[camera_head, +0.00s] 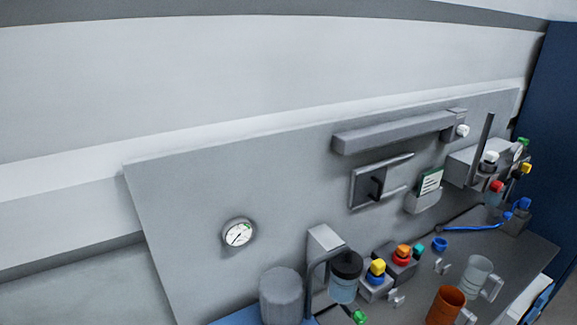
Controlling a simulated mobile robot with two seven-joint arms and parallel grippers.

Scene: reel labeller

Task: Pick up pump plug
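I cannot tell for sure which thing is the pump plug. A green-tipped piece (360,316) shows at the bottom edge, at the end of a dark part below the jar. A thin blue tube or cord (470,228) runs along the grey bench to a small dark block with blue fittings (517,212) at the right. A small blue round piece (440,243) sits on the bench in the middle. Neither of my grippers is in view.
A black-lidded jar (344,288) stands beside a grey cylinder (281,296). Several coloured knobs or caps (402,252) stand nearby. An orange cup (446,303) and a clear cup (477,275) are at the front right. A gauge (238,234) is on the upright panel (190,210).

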